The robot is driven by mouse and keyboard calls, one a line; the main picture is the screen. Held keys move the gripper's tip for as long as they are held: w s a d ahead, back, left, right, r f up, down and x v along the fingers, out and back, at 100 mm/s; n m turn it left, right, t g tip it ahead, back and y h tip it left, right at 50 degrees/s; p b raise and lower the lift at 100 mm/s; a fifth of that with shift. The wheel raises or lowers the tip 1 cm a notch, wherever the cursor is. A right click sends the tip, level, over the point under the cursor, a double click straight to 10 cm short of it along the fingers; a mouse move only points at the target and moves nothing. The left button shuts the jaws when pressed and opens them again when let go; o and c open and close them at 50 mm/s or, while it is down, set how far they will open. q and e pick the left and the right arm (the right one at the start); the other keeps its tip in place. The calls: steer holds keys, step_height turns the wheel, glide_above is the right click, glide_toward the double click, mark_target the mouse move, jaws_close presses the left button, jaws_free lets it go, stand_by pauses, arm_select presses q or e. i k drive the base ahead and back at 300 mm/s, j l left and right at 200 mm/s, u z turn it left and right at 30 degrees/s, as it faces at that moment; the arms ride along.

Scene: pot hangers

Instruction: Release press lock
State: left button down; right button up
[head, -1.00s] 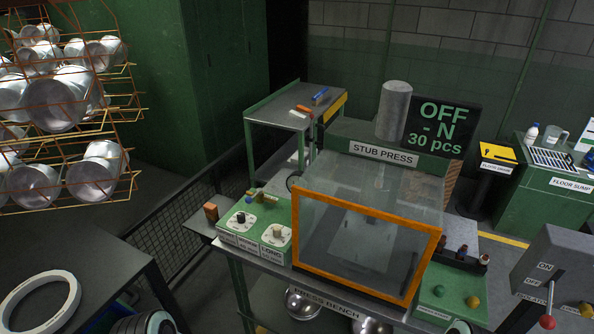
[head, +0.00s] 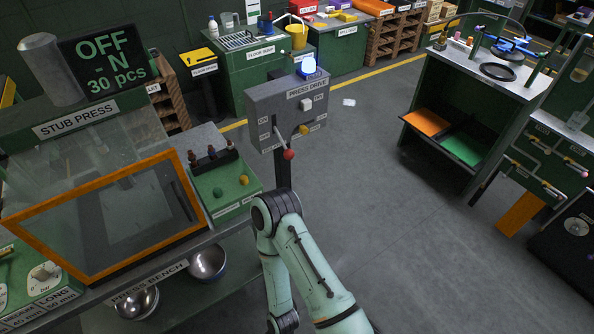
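The stub press (head: 75,131) stands at the left with its clear, orange-framed guard (head: 110,218) down over the front. Its display (head: 103,63) reads "OFF - N 30 pcs". The grey press drive box (head: 290,108) stands on a post right of the press bench. On it are a lever with a red knob (head: 288,154), a yellow knob (head: 303,158) and a small white switch (head: 306,104). A pale blue-white lamp (head: 308,65) sits on top. I cannot tell which part is the lock. Neither gripper is in view; only a mint-green arm of mine shows, bent below the drive box.
Metal bowls (head: 208,262) lie under the bench. The grey floor (head: 385,200) between is clear except for a small white item (head: 348,102).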

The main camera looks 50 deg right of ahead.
mark_target(303, 131)
steer(key=l+z, duration=0.15)
steer(key=z, duration=1.5)
steer(key=k+l, duration=0.05)
steer(key=l, duration=0.05)
